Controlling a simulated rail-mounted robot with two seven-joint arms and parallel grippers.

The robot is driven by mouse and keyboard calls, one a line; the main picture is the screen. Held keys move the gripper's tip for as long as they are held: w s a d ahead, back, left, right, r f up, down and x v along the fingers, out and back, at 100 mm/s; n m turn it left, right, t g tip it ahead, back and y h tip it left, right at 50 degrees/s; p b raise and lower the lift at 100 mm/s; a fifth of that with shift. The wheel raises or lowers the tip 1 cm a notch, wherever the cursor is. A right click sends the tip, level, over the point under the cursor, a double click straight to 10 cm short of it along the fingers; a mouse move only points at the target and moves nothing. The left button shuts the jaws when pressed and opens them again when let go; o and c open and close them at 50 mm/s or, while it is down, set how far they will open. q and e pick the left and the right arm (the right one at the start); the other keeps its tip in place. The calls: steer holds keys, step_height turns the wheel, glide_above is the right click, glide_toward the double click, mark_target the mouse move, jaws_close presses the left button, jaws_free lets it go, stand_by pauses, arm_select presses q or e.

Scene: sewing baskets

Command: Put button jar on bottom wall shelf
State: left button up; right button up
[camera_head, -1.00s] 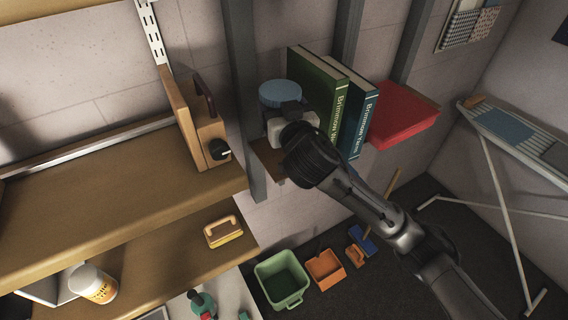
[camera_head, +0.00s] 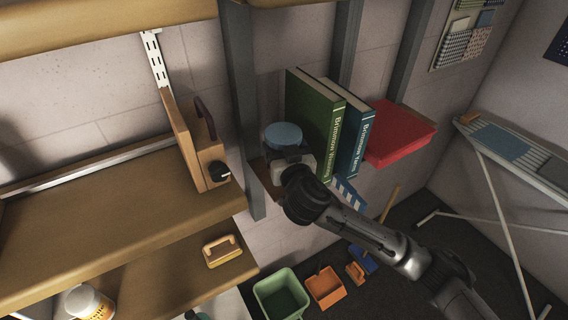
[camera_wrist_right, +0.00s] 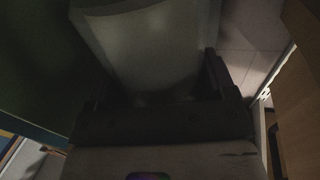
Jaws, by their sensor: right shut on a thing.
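The button jar, whitish with a blue lid (camera_head: 283,136), is upright at the left end of the wall shelf (camera_head: 262,174), left of the green book. My right gripper (camera_head: 295,160) is shut on it from the front. In the right wrist view the pale jar body (camera_wrist_right: 150,45) stands between the two fingers (camera_wrist_right: 158,85). The gripper hides the jar's base, so I cannot tell whether it touches the shelf. My left gripper is not in view.
A grey upright (camera_head: 243,110) and a wooden case (camera_head: 203,150) are to the left. A green bin (camera_head: 281,294) is on the floor.

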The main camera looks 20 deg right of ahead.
step_height(320, 180, down, 5)
steer(key=shift+r+p, duration=0.1)
steer(key=shift+p, duration=0.35)
steer(key=shift+f, duration=0.25)
steer(key=o, duration=0.7)
steer(key=shift+f, duration=0.1)
steer(key=shift+c, duration=0.2)
steer(key=o, duration=0.4)
